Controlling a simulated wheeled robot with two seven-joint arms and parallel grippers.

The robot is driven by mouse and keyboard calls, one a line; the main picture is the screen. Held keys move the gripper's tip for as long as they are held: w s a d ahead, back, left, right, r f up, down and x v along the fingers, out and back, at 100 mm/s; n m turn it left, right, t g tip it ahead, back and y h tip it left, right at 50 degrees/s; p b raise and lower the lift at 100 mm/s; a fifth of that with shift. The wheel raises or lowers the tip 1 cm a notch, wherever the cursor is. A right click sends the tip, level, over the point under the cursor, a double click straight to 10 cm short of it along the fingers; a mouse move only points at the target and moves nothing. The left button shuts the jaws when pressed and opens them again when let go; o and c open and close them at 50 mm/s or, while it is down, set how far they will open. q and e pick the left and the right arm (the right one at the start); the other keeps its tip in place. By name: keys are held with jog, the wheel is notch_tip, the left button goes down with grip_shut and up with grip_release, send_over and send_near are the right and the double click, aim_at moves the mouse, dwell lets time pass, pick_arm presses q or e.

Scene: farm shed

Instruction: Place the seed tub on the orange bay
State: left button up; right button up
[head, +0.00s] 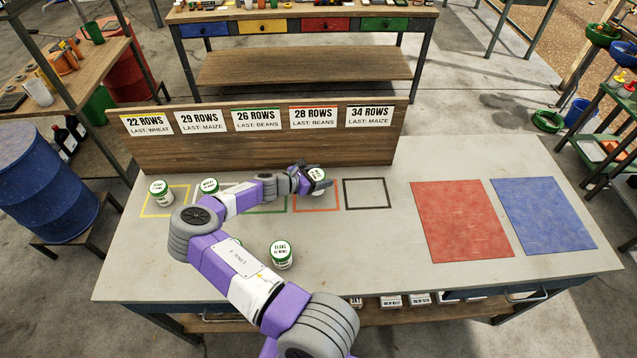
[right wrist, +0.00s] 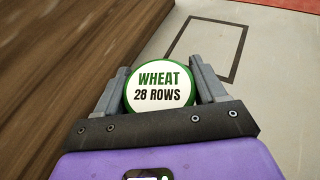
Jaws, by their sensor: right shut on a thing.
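My right gripper (head: 314,178) is shut on a seed tub (head: 318,174), white with a green rim. In the right wrist view the tub's lid (right wrist: 160,91) reads "WHEAT 28 ROWS" and sits between both fingers. In the head view the gripper and tub are over the far part of the orange bay (head: 316,211), an orange outline on the grey bench below the "28 ROWS, LAST: BEANS" sign (head: 314,118). I cannot tell whether the tub touches the bench. My left gripper is out of view.
Other tubs stand at the yellow bay (head: 162,192), at the white bay (head: 209,187) and nearer the front (head: 281,254); one is partly hidden by my arm. The black bay (head: 367,207) is empty. A wooden backboard (head: 260,153) rises close behind. Red (head: 462,220) and blue (head: 543,214) mats are clear.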

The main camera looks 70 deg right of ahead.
jog(key=shift+f, duration=1.45)
jog(key=shift+f, duration=0.1)
jog(key=o, duration=1.1)
jog(key=shift+f, duration=0.1)
jog(key=shift+o, duration=0.2)
jog(key=shift+r, duration=0.25)
jog(key=v, duration=1.2)
